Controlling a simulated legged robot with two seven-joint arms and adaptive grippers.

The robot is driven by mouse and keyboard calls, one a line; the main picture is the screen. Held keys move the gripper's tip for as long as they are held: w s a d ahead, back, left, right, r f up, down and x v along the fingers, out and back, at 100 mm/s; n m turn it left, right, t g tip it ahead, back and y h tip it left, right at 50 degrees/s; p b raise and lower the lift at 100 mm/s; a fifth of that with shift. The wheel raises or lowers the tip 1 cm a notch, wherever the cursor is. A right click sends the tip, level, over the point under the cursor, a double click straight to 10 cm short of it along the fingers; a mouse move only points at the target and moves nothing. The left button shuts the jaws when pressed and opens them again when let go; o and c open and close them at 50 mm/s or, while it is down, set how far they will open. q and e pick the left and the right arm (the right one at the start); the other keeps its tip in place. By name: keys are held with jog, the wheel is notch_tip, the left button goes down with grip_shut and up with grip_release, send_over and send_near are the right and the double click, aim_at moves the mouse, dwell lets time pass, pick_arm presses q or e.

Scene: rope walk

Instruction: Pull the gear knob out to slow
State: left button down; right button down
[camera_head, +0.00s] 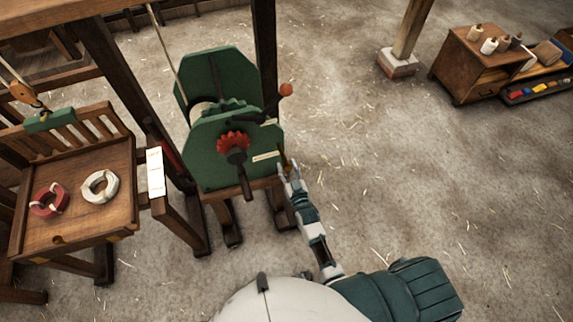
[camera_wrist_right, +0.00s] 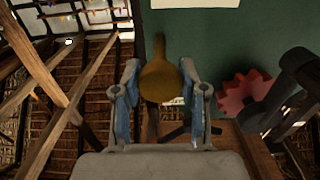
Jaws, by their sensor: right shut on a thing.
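The gear knob (camera_wrist_right: 161,76) is a brass-yellow, rounded knob at the face of the green winch housing (camera_head: 215,150), in the middle of the right wrist view. My right gripper (camera_head: 288,170) is at the lower right edge of the housing in the head view. Its two fingers stand on either side of the knob and are shut on it. How far the knob stands out from the housing cannot be told. A pale label plate (camera_head: 266,156) is on the housing close by. My left gripper is not in view.
A red gear (camera_head: 233,141) with a dark crank and a lever with an orange ball (camera_head: 286,89) are on the winch. A wooden bench (camera_head: 75,215) with red and white rope coils stands left.

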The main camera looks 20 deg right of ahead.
jog(key=c, duration=0.6)
grip_release()
jog(key=shift+s, duration=0.15)
jog(key=s, duration=1.2)
jog(key=shift+d, duration=0.15)
jog(key=s+f+n+g, duration=0.1)
jog(key=s+f+g, duration=0.3)
jog(key=f, duration=0.6)
jog(key=s+f+g+y, duration=0.15)
jog(key=s+f, duration=0.35)
jog(key=f, duration=0.5)
jog(key=s+f+n+g, duration=0.1)
jog(key=s+f+g, duration=0.35)
jog(key=f, duration=0.55)
jog(key=s+d+f+g, duration=0.2)
jog(key=s+f, duration=0.2)
jog(key=s, duration=0.4)
jog(key=s+d+f+g+h, duration=0.1)
jog(key=s+d+f+g, duration=0.1)
jog(key=s+f, duration=0.3)
jog(key=s+d+f+g+h, duration=0.1)
jog(key=s+d+f+g, duration=0.2)
jog(key=s, duration=0.9)
notch_tip(320, 180, down, 2)
jog(key=shift+s+d+f, duration=0.15)
jog(key=shift+d, duration=0.25)
